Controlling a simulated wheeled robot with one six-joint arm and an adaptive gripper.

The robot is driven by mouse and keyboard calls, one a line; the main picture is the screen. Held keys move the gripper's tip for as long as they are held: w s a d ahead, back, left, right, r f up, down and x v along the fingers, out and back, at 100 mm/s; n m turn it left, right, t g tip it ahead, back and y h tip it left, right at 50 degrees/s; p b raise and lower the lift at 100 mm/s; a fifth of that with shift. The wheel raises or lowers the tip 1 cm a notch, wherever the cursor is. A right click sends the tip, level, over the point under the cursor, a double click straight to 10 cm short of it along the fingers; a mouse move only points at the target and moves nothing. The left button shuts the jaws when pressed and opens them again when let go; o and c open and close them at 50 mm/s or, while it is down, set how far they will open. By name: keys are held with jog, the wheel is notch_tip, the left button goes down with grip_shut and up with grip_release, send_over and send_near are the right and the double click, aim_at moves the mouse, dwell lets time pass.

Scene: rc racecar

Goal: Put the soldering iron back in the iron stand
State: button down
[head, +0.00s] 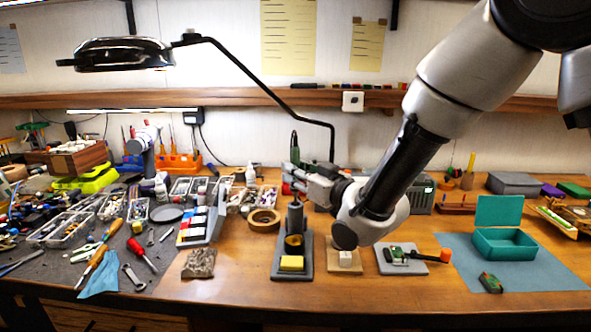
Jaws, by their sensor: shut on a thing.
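The iron stand (277,269) is a dark base plate near the table's front, with an upright dark holder and a yellow sponge (291,263) at its front. My gripper (292,178) reaches in from the right, just above the holder. It is shut on the soldering iron (294,150), whose dark green handle stands upright above the fingers. The iron's lower part is hard to make out near the fingers and the holder top. I cannot tell whether its tip is inside the holder or above it.
A roll of brown tape (263,220) lies left of the stand. A small white block on a wooden base (345,261) and a grey board with a green part (401,260) lie to the right. A teal open box (505,244) sits on a blue mat. A lamp arm (270,88) hangs behind.

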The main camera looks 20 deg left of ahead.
jog(key=shift+f, duration=1.9)
jog(key=c, duration=0.9)
grip_release()
jog(key=shift+o, duration=0.2)
jog(key=s+d+r, duration=0.2)
jog(key=s+d, duration=0.1)
jog(key=d, duration=0.3)
jog(key=shift+s, duration=0.35)
